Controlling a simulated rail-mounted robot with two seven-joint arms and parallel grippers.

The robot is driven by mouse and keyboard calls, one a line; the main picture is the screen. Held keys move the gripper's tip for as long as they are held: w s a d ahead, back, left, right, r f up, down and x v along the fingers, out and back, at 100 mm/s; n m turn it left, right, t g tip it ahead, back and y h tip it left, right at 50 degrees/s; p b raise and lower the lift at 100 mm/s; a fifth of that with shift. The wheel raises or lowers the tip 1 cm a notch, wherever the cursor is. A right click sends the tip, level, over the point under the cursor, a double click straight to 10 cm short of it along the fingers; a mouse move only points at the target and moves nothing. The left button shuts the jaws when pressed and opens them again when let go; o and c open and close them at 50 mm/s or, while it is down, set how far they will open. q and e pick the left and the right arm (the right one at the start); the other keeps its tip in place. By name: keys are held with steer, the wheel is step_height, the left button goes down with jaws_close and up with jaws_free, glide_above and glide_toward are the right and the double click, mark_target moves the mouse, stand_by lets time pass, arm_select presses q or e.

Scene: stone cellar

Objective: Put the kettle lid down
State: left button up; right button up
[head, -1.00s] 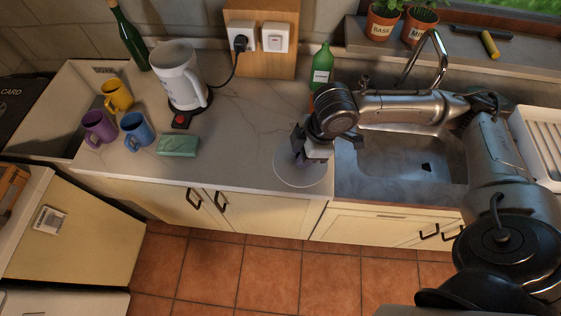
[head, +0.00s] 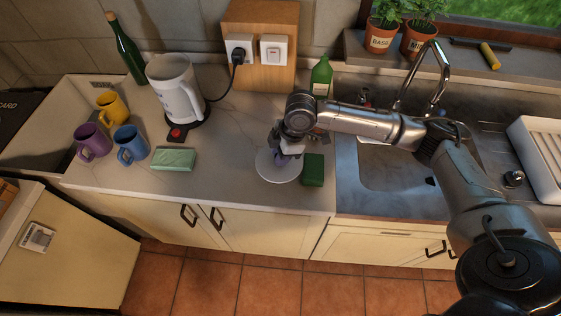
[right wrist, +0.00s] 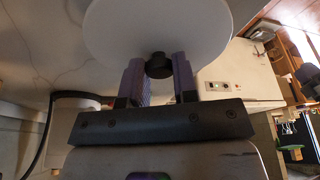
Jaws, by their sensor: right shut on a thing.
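The kettle lid is a white disc (head: 268,172) with a dark knob (right wrist: 158,66). My right gripper (head: 281,157) is shut on this knob, with the disc below the fingers. In the right wrist view its two purple-grey fingers (right wrist: 160,80) stand on either side of the knob. The lid is over the worktop's front part, left of the sink; I cannot tell whether it touches the surface. The white kettle (head: 172,88) stands on its dark base (head: 177,134) at the back left. My left gripper is not in view.
A dark green block (head: 313,170) lies just right of the lid. A pale green block (head: 173,159), purple mug (head: 92,142), blue mug (head: 130,145) and yellow mug (head: 110,108) are at left. A green bottle (head: 320,76) stands behind my right gripper. Worktop between kettle and lid is clear.

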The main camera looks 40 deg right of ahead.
steer(key=shift+f+b, duration=0.45)
steer(key=shift+f, duration=1.6)
steer(key=o, duration=0.9)
steer(key=shift+d+r, duration=0.1)
steer(key=shift+r, duration=0.2)
steer(key=p+v, duration=0.2)
steer(key=v, duration=0.7)
steer(key=shift+d+r, duration=0.1)
steer(key=shift+r, duration=0.25)
steer(key=shift+v, duration=0.9)
